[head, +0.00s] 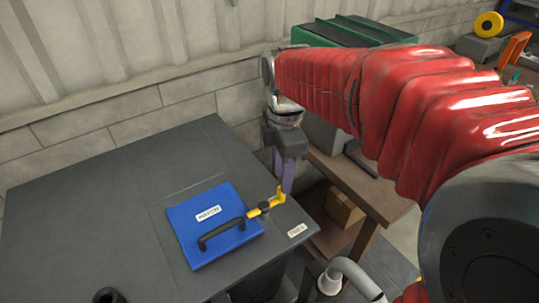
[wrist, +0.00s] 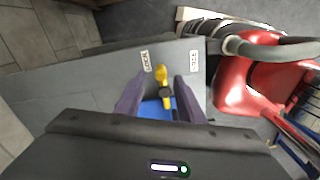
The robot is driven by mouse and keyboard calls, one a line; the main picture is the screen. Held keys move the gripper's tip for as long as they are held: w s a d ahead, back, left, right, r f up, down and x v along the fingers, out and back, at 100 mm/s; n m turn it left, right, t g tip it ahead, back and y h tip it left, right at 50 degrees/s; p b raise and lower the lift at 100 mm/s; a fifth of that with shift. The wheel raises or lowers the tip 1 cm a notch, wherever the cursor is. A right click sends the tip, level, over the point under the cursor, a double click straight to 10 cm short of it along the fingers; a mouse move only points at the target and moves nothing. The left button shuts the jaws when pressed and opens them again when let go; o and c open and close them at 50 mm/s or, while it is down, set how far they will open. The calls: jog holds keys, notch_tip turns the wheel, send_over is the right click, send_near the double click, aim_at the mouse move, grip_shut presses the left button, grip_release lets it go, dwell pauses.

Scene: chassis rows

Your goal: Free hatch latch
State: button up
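The blue hatch (head: 190,222), labelled HATCH, lies flat in the dark table top with a black handle (head: 222,233) on it. The yellow latch (head: 267,206) has a dark pivot (head: 264,208) at the hatch's right edge, and its upturned end points away from the hatch. My gripper (head: 287,189) points down at that end. In the wrist view my gripper (wrist: 161,80) has its purple fingers apart, with the yellow latch (wrist: 165,90) between them. The gap on both sides looks clear. The latch end lies nearer the left label (wrist: 145,61) than the right label (wrist: 194,61).
A label reading FREE (head: 298,230) is on the table top (head: 90,210) near its right corner. A grey curved pipe (head: 352,274) stands beyond the front edge. A brown bench (head: 368,190) is to the right. The table's left part is mostly bare.

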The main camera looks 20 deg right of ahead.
jog(key=shift+f, duration=2.75)
